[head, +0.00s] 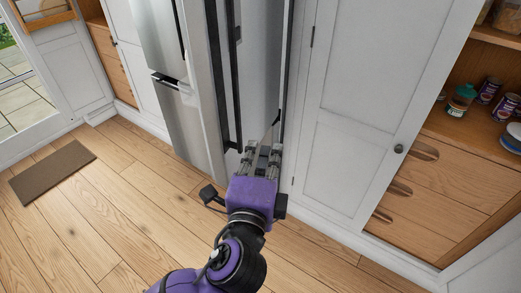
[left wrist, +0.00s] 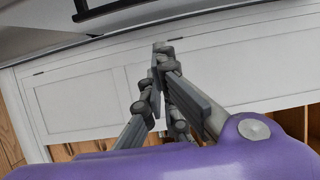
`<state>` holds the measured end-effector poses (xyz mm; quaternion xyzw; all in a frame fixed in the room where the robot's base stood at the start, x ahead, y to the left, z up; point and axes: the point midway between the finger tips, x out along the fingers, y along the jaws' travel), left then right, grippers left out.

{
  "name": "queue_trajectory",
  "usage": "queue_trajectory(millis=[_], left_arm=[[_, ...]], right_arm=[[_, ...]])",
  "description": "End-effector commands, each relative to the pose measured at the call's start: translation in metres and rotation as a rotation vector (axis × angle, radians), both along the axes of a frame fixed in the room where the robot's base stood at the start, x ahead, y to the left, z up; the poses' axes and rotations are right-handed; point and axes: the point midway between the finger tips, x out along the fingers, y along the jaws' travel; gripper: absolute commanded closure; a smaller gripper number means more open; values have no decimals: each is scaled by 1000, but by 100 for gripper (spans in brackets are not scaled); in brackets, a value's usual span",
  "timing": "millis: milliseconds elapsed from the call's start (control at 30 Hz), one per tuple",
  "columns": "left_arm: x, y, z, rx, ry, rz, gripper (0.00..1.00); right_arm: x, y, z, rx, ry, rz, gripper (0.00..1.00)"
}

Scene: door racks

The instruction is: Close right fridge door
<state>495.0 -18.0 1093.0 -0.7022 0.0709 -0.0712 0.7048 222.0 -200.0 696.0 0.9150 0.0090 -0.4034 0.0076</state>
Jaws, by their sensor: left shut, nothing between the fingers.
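The stainless fridge stands at the upper middle of the head view. Its left door (head: 154,38) faces the room. The right fridge door (head: 258,55) stands out from the front, partly open, with a dark upright bar (head: 233,85) along it. My left gripper (head: 268,133) is shut and empty, low beside the door's grey face, near its right side. I cannot tell whether the fingertips touch it. In the left wrist view the shut fingers (left wrist: 161,52) point toward white panels, and a dark bar (left wrist: 110,8) shows at the top. My right gripper is not in view.
A tall white cabinet door (head: 358,100) with a round knob stands close on the right. Wooden drawers (head: 440,185) and shelves with jars are at the far right. A brown mat (head: 52,170) lies at the left. The wooden floor (head: 120,220) before the fridge is clear.

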Motion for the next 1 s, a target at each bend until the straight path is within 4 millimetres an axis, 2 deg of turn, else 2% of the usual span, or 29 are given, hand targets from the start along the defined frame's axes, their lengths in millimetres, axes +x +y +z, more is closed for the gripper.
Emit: queue_trajectory(millis=[100,333,400,600,1000], left_arm=[[27,-6,5,1,-8,-1,100],[74,-15,3,0,-4,0,100],[78,-2,3,3,-5,1,100],[87,17,2,-1,-3,-1,100],[89,21,0,-4,1,-2,100]], right_arm=[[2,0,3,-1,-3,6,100],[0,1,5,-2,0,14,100],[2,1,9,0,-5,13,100],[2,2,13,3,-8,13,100],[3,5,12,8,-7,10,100]])
